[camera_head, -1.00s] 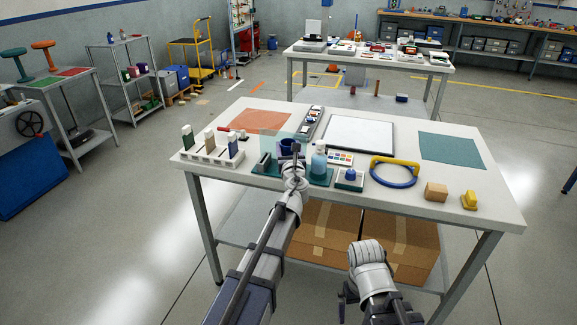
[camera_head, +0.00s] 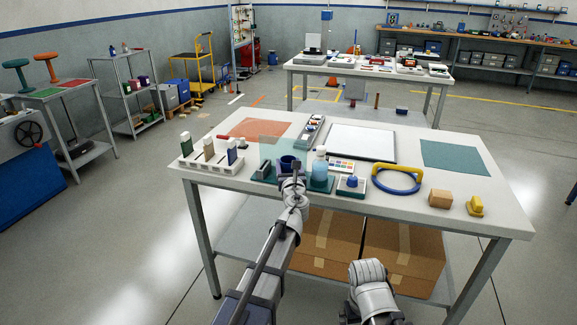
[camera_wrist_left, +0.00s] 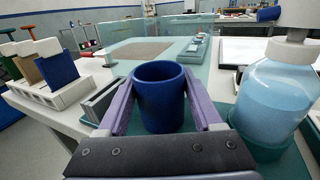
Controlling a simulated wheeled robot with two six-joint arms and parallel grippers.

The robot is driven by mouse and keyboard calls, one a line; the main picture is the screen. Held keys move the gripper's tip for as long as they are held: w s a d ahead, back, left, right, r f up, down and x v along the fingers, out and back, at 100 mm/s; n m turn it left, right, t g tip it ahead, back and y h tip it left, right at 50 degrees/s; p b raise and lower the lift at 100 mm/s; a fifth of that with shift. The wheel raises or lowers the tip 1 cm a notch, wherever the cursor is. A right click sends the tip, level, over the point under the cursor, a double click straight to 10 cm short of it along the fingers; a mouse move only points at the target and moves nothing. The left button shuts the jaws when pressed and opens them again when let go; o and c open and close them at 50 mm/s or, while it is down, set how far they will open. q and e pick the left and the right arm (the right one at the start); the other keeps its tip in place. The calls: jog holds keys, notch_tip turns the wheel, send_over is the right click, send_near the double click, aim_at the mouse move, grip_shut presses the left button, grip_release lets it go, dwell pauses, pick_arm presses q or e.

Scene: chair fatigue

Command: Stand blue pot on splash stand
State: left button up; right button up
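The blue pot (camera_head: 289,163) is a dark blue open cup, upright at the table's front edge; the left wrist view shows it (camera_wrist_left: 160,95) too. My left gripper (camera_head: 293,178) is shut on the pot, with a purple finger along each side of it. I take the splash stand (camera_head: 263,174) to be the teal base with a clear upright panel, just around and behind the pot. The gripper and fingers hide the pot's underside, so contact with the base cannot be told. My right arm's grey wrist shows at bottom; its gripper is out of view.
A blue liquid bottle (camera_head: 320,168) stands close right of the pot. A white rack (camera_head: 210,162) of several upright blocks is at left, with a small grey holder (camera_wrist_left: 101,100) between. A blue-yellow hoop (camera_head: 397,179) and wooden block (camera_head: 440,198) lie further right.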

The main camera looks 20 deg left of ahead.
pick_arm(q)
jog(key=o, duration=0.4)
jog(key=shift+r, duration=0.15)
jog(key=v, duration=1.2)
